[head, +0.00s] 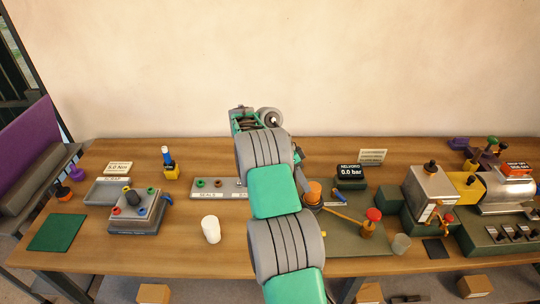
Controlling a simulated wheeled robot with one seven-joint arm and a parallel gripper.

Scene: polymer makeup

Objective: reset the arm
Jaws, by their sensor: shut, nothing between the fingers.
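My arm (272,190) rises from the bottom middle of the head view, grey ribbed and green, over the middle of the wooden table. Its far end, with my gripper (242,114), is raised in front of the pale wall, above the table's back edge. My gripper is small and partly hidden by the arm link; it is shut and empty, apart from everything on the table.
The table (90,255) holds a white cup (210,229), a green mat (57,232), a grey block with coloured knobs (137,212), a red-knobbed lever (374,215) and a metal machine (430,193). My arm hides part of the middle. The wall above is clear.

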